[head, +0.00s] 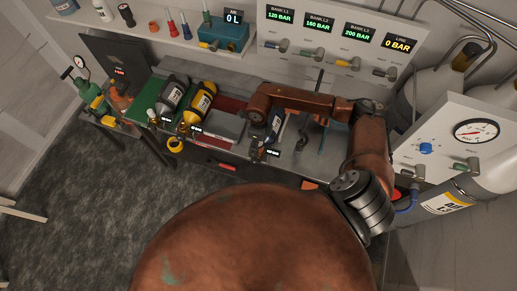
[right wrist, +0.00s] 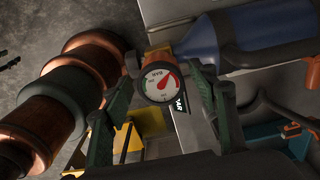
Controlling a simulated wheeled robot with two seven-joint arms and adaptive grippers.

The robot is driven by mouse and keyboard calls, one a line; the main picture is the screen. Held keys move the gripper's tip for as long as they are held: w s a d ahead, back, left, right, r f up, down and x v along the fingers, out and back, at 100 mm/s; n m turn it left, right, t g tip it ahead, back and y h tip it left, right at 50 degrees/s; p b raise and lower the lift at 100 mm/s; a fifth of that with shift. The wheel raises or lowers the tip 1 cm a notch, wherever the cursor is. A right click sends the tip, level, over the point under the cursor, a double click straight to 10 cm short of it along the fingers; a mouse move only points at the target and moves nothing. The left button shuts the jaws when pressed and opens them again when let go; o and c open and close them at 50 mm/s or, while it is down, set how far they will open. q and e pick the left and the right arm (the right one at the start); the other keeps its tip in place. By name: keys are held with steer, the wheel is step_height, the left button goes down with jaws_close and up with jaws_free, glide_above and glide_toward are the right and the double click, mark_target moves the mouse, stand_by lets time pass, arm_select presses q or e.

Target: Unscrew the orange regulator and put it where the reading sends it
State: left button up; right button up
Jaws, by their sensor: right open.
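In the right wrist view a round gauge with a white face, red mark and orange-red rim, taken as the orange regulator (right wrist: 160,84), sits at the end of a blue cylinder (right wrist: 222,38). The dark green fingers of my right gripper (right wrist: 160,98) stand on both sides of it, open, with gaps visible. The gauge figures are too small to read. In the head view my right gripper (head: 262,141) is over the bench at the blue cylinder (head: 276,120), mostly hidden by my arm. My left gripper is not in view.
A yellow cylinder (head: 202,98) and a dark grey cylinder (head: 171,94) lie left on the bench. The gauge panel (head: 330,50) reads banks 120, 160 and 200 BAR, line 0 BAR. A teal box (head: 222,38) shows 0 L. A large cylinder (head: 470,190) stands right.

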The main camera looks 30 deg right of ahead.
steer(key=shift+w+f+b, duration=0.2)
steer(key=shift+f+b, duration=0.1)
steer(key=shift+f, duration=0.4)
steer(key=shift+s+r, duration=0.1)
steer(key=shift+r, duration=0.05)
steer(key=shift+m, duration=0.4)
steer(key=m+p, duration=0.1)
steer(key=m, duration=0.3)
steer(key=m+p, duration=0.1)
steer(key=m, duration=0.2)
steer(key=m+p, duration=0.1)
steer(key=m, duration=0.3)
steer(key=shift+m+p, duration=0.75)
steer(key=shift+m, duration=0.75)
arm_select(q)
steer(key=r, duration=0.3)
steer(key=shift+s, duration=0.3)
arm_select(e)
steer(key=shift+c, duration=0.7)
